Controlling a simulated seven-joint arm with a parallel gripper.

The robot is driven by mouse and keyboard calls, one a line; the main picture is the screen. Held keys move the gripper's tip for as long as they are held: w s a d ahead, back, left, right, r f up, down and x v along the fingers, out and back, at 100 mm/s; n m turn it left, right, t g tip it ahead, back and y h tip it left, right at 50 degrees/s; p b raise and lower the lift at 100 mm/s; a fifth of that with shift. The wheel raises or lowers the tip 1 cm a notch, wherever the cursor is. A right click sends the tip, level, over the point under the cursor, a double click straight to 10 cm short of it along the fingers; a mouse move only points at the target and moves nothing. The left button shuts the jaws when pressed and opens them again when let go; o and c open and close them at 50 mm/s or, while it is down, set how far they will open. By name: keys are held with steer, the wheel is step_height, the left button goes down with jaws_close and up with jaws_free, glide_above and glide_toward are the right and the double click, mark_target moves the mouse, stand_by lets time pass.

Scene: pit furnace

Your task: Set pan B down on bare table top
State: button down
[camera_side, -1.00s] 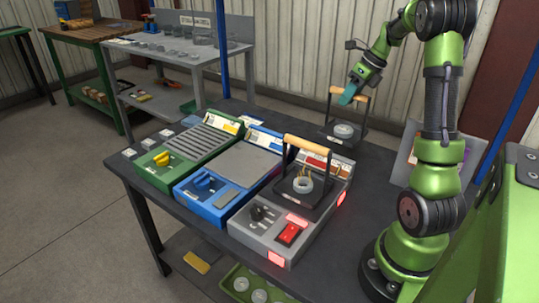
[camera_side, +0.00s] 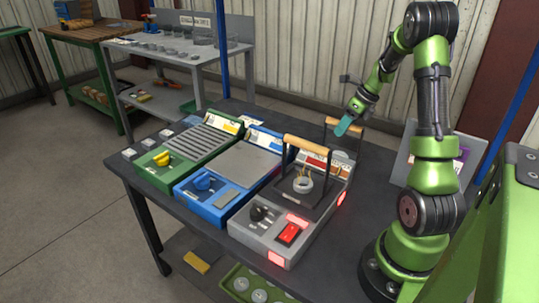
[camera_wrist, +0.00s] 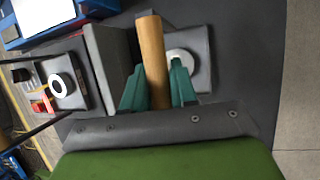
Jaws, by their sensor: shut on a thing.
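My gripper (camera_side: 344,124) is shut on the wooden handle of a dark pan (camera_side: 329,122), taken as pan B; its letter is not readable. In the wrist view the teal fingers of my gripper (camera_wrist: 159,90) stand on both sides of the handle. The held pan's dark square plate (camera_wrist: 203,74) shows below, with a pale round piece on it. In the side view the pan is low behind the grey unit, mostly hidden. Whether it touches the dark table top (camera_side: 368,180) I cannot tell.
A second pan (camera_side: 291,203) with a ring-shaped piece stands on the grey unit (camera_side: 262,238), whose red lights glow. A blue unit (camera_side: 212,207) and a green unit (camera_side: 165,183) stand left of it. Bare table lies between the grey unit and my base.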

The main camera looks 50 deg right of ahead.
steer(key=c, duration=0.9)
jaws_free()
steer(key=shift+f, duration=0.1)
